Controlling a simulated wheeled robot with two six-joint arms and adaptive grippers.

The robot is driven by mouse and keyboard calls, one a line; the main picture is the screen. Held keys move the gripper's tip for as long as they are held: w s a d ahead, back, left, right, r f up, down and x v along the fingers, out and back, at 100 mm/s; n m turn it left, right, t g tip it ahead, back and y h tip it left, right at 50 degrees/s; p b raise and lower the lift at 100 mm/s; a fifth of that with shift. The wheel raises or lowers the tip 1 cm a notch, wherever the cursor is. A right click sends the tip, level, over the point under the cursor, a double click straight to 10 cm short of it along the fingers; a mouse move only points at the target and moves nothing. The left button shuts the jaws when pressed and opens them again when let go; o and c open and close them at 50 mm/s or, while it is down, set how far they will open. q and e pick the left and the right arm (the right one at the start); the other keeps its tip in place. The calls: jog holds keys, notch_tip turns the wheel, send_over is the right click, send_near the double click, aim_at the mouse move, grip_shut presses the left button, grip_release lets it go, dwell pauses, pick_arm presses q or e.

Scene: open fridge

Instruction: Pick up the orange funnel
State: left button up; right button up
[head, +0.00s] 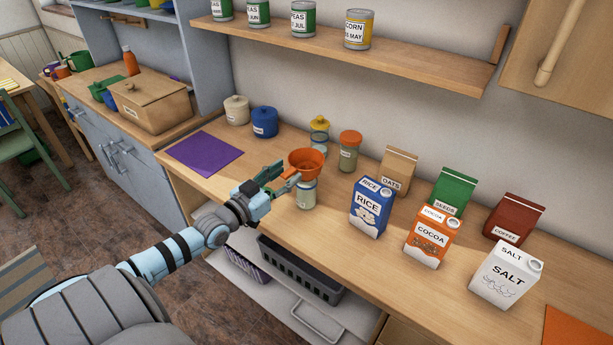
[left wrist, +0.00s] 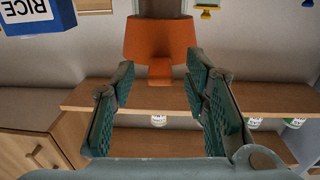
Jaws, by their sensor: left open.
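The orange funnel (head: 306,160) sits on top of a glass jar (head: 306,194) with a white label on the wooden counter. My left gripper (head: 286,182) is open at the funnel's left side, level with its lower part. In the left wrist view, which is upside down, the funnel (left wrist: 160,38) is straight ahead. Its narrower orange part lies between the open fingertips (left wrist: 160,74), with a gap visible on both sides. My right gripper is not in view.
A blue rice box (head: 370,208) and an orange cocoa box (head: 431,240) stand to the right. An orange-lidded jar (head: 349,152) and a yellow-lidded jar (head: 319,133) stand behind the funnel. A purple mat (head: 202,153) lies left. A shelf (head: 400,62) with cans hangs above.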

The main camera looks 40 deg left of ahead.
pick_arm(q)
jog(key=shift+w+f, duration=0.3)
jog(key=shift+w, duration=0.3)
jog(key=shift+w+r, duration=0.1)
jog(key=shift+w, duration=0.05)
jog(key=shift+c, duration=0.9)
jog(key=shift+r, duration=0.1)
grip_shut()
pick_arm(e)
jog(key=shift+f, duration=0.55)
